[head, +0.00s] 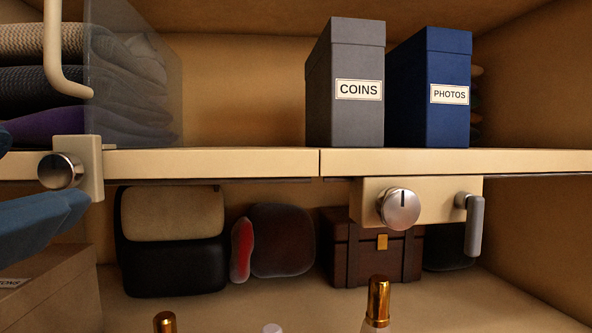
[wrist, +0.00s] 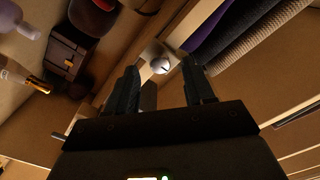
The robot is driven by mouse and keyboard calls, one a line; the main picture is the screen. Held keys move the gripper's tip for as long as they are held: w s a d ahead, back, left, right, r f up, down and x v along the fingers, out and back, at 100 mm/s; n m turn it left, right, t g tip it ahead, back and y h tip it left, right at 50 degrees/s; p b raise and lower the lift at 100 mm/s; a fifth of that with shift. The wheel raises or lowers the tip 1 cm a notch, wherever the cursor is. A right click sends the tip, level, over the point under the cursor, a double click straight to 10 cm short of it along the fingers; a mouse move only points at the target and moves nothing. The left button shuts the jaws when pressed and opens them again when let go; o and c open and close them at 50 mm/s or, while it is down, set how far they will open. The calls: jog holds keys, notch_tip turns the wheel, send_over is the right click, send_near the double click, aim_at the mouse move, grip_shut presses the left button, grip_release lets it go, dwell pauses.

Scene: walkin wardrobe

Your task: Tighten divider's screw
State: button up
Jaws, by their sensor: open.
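The divider (head: 135,85) is a clear upright panel beside folded clothes on the left of the upper shelf. A beige bracket (head: 95,180) clamps it at the shelf's front edge. Its screw (head: 60,171) is a round silver knob on the bracket's front. In the wrist view the screw (wrist: 160,65) shows a dark mark and appears between my fingertips. My gripper (wrist: 161,69) is open with nothing held. In the head view its blue-grey fingers reach in from the left edge, one above left of the knob and one below it. I cannot tell whether they touch it.
A second silver knob (head: 398,208) and a grey lever (head: 474,225) sit on a plate under the right shelf. Boxes marked COINS (head: 345,120) and PHOTOS (head: 440,120) stand above. Below are bags, a brown case (head: 345,255) and gold-capped bottles (head: 378,300). A beige hook (head: 53,60) hangs upper left.

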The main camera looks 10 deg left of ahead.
jog(key=v, duration=0.6)
jog(key=shift+w, duration=0.1)
